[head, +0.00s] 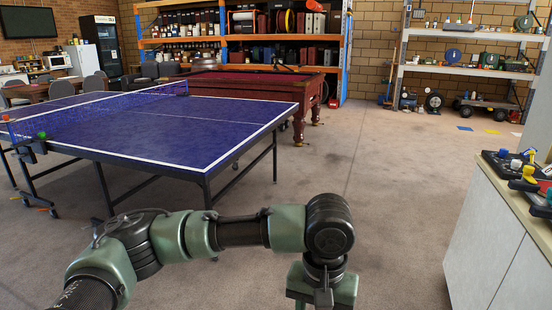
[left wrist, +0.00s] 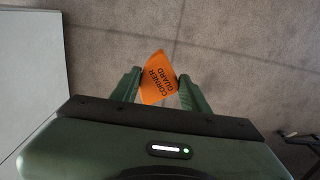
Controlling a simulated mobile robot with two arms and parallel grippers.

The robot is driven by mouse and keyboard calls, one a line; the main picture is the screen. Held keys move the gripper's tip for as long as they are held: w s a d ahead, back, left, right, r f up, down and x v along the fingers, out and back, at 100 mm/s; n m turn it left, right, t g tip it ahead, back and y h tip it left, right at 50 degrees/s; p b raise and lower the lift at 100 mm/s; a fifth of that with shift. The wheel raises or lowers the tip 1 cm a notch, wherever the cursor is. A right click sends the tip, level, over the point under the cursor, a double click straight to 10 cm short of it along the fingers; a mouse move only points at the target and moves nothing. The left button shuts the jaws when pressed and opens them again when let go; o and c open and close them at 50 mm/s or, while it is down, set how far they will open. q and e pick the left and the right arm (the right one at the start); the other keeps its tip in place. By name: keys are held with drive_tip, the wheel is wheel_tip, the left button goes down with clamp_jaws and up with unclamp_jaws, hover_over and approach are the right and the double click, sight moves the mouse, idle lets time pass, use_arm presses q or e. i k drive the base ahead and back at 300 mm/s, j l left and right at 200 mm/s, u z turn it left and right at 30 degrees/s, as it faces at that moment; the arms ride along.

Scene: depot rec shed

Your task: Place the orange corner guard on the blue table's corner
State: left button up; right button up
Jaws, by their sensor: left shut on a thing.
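The orange corner guard (left wrist: 157,70), marked "CORNER GUARD", shows in the left wrist view between the two green fingers of my left gripper (left wrist: 159,82). The gripper is shut on it, above bare floor. In the head view my left arm reaches across the bottom, and its wrist hangs down at the lower edge; the fingers and the guard are out of frame there. The blue table (head: 165,125) is a table tennis table with white edge lines and a net. Its near corner and right corner look bare, and my wrist is in front of it to the right. My right gripper is not in view.
A white-sided cabinet (head: 490,235) with tools on top stands at the right. A red pool table (head: 255,88) is behind the blue table. Shelving racks (head: 345,50) line the back wall. The grey floor (head: 390,170) between table and cabinet is clear.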

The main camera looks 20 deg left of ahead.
sight(202, 167)
drive_tip(key=i+u, duration=0.15)
drive_tip(key=i, duration=0.35)
drive_tip(key=i+u, duration=0.15)
drive_tip(key=i, duration=0.35)
drive_tip(key=i+l+u, duration=0.2)
drive_tip(key=i, duration=0.3)
drive_tip(key=i+l+u, duration=0.15)
drive_tip(key=i, duration=0.35)
drive_tip(key=i+u, duration=0.45)
drive_tip(key=i+l+u, duration=0.2)
drive_tip(key=i+u, duration=0.25)
drive_tip(key=i+l+u, duration=0.3)
drive_tip(key=u, duration=0.15)
drive_tip(key=i+l+u, duration=0.45)
drive_tip(key=k+j, duration=0.05)
drive_tip(key=k, duration=0.05)
